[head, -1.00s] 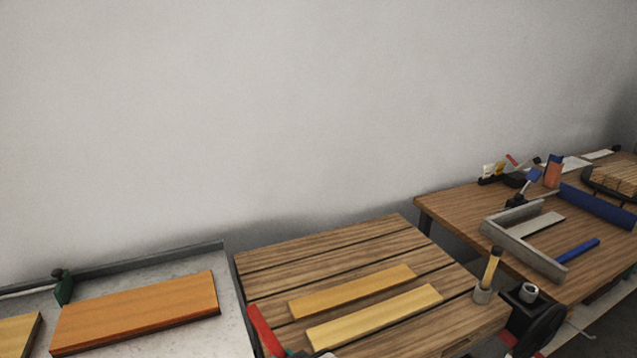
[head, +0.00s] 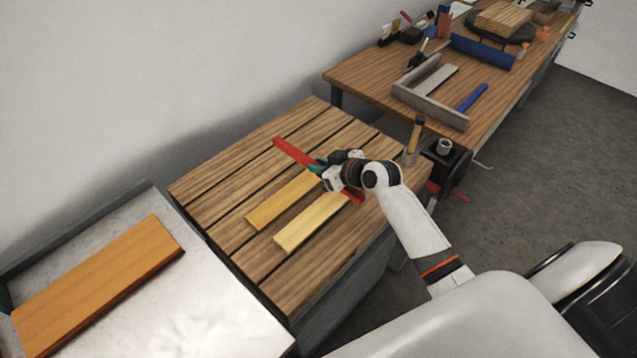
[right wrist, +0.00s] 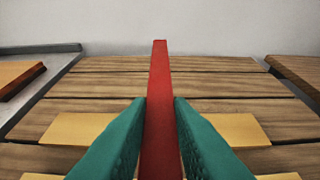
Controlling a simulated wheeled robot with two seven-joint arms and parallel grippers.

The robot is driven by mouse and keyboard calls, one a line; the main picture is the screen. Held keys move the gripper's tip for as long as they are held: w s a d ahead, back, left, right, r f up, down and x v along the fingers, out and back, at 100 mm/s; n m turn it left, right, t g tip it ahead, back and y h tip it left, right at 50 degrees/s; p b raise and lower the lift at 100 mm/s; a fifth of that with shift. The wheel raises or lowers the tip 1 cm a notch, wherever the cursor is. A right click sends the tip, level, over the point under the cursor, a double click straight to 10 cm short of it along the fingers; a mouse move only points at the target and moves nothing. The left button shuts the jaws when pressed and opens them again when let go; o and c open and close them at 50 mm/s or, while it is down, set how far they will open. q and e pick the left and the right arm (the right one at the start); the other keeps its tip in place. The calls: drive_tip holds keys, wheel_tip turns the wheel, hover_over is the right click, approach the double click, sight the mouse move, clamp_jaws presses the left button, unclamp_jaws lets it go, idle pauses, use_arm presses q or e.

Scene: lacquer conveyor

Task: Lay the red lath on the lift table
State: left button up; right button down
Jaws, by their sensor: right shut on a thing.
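My right gripper (head: 322,168) is shut on the red lath (head: 290,150), gripping it partway along its length. The lath lies across the view over the slatted wooden table (head: 222,180), which looks like the lift table. In the right wrist view the lath (right wrist: 159,70) runs straight ahead between the teal fingers (right wrist: 160,105). I cannot tell whether it touches the slats. Two yellow laths lie on the table: one (head: 275,205) is partly behind the gripper's side, the other (head: 305,222) is nearer. My left gripper is not in view.
A grey metal conveyor bed (head: 215,300) with an orange board (head: 95,285) stands at left. A workbench (head: 365,75) with a grey frame (head: 430,105), a blue roll (head: 482,52) and a blue bar (head: 473,97) stands behind. A brush in a pot (head: 412,145) sits near the table's right corner.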

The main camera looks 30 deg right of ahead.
drive_tip(key=f, duration=0.3)
drive_tip(key=shift+w+a+f, duration=0.1)
drive_tip(key=shift+w+a, duration=0.05)
drive_tip(key=shift+a, duration=0.05)
drive_tip(key=shift+f, duration=0.4)
wheel_tip(320, 180, down, 4)
drive_tip(key=shift+r, duration=0.2)
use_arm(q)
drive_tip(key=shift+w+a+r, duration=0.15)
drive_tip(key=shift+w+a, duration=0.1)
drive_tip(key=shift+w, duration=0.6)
use_arm(e)
drive_tip(key=shift+f, duration=0.1)
drive_tip(key=shift+f+b, duration=0.35)
drive_tip(key=c, duration=1.3)
unclamp_jaws()
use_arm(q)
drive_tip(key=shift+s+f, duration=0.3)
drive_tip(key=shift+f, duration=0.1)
use_arm(e)
drive_tip(key=shift+r, duration=0.1)
